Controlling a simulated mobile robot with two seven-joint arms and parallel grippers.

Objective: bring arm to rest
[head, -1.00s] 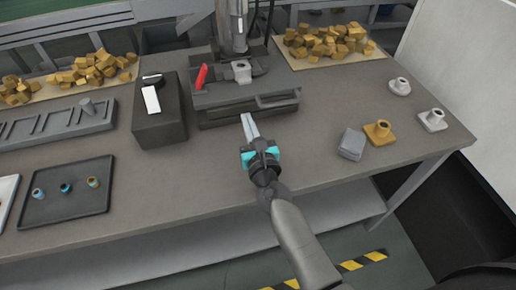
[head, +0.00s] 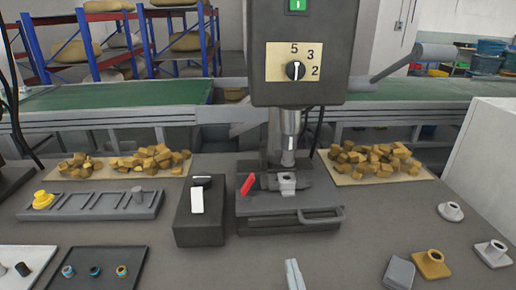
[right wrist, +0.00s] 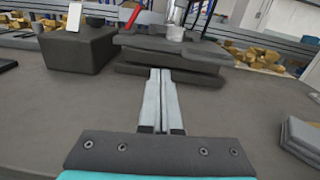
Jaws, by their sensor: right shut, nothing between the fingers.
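My right gripper (head: 294,275) shows at the bottom edge of the head view, with only its pale fingers in the picture. In the right wrist view its two fingers (right wrist: 161,100) lie together, shut with nothing between them. They point toward the dark machine base, apart from it and over the bare front of the table. The rest of the right arm is outside the head view. My left gripper is not in view.
A machine with a vise (head: 288,184) and red handle (head: 247,185) stands ahead. A dark switch box (head: 200,222) is left of it. A grey block (head: 399,272), an orange flanged part (head: 431,264) and grey flanged parts (head: 493,253) lie right. A black tray (head: 98,284) is left.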

